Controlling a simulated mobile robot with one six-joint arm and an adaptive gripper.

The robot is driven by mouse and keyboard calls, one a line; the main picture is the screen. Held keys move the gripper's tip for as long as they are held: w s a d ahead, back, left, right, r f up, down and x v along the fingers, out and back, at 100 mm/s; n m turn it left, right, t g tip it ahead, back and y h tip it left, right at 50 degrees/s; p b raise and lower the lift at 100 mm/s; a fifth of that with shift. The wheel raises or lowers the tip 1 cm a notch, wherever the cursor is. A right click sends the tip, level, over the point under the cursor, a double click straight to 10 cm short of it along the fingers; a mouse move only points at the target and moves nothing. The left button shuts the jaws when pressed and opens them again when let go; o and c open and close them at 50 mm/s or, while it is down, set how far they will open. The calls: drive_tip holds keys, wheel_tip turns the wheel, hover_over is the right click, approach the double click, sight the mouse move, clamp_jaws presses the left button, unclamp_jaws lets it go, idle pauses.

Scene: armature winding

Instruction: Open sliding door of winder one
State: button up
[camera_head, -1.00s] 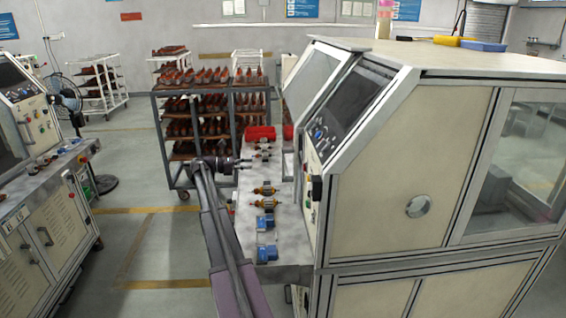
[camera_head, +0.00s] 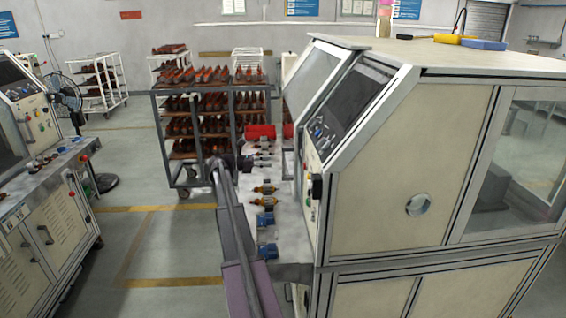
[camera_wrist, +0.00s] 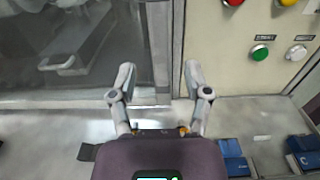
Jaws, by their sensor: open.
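The winder (camera_head: 430,160) stands on the right in the head view, with its tilted glass front (camera_head: 313,75) facing left. In the wrist view, a glass panel (camera_wrist: 105,75) fills the upper left, and a grey vertical frame bar (camera_wrist: 160,45) runs down its right edge. My gripper (camera_wrist: 158,75) is open and empty, its two fingers spread on either side of that bar, with no clear contact. In the head view my gripper (camera_head: 245,163) is small and dark beside the winder's front, over its worktable. A pale curved shape (camera_wrist: 65,65) shows at the glass; I cannot tell whether it is a handle.
A control panel (camera_wrist: 230,60) with several coloured buttons lies right of the bar. Blue blocks (camera_wrist: 233,158) and armatures (camera_head: 265,188) lie on the worktable (camera_head: 290,225). A loaded rack (camera_head: 210,90) stands behind. Another machine (camera_head: 45,190) is left, with open floor between.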

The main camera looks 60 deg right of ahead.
sight(283, 176)
drive_tip(key=x, duration=0.6)
drive_tip(key=shift+s+d, duration=0.1)
drive_tip(key=shift+s, duration=0.1)
clamp_jaws()
